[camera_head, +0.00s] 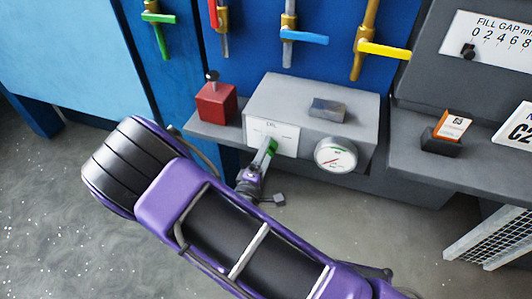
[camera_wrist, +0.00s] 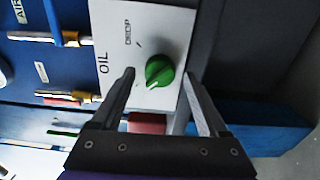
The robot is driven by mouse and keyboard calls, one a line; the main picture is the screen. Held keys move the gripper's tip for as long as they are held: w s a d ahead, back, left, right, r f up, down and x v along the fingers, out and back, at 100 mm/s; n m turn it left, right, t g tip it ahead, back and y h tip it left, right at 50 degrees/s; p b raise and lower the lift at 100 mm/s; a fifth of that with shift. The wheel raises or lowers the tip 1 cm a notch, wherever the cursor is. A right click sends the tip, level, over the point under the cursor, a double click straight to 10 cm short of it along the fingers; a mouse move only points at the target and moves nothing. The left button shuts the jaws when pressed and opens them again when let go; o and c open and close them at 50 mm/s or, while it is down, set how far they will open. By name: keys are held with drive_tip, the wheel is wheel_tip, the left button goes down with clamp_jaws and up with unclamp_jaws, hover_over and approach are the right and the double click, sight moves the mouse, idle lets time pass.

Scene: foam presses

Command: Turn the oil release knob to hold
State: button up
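The green oil release knob (camera_wrist: 159,71) sits on a white plate (camera_wrist: 150,25) lettered OIL and DROP in the wrist view. A pale mark on the knob points to the lower left, away from the DROP lettering. In the head view the knob (camera_head: 271,145) is on the front of a grey box (camera_head: 300,97), partly hidden by my gripper (camera_head: 264,158). In the wrist view my gripper (camera_wrist: 159,75) is open, with one finger on each side of the knob. Gaps show between fingers and knob; I cannot tell how deep the fingers reach. The HOLD lettering is not legible.
A round pressure gauge (camera_head: 335,155) is on the box front, right of the knob. A red block (camera_head: 216,103) with a black-topped stem stands to the left. Valves with green, red, blue and yellow handles (camera_head: 382,49) hang above. A dark shelf (camera_head: 470,150) is at right.

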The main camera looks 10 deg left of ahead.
drive_tip(key=s+a, duration=0.1)
drive_tip(key=s, duration=1.6)
drive_tip(key=shift+s+a, duration=0.2)
drive_tip(key=shift+w, duration=0.1)
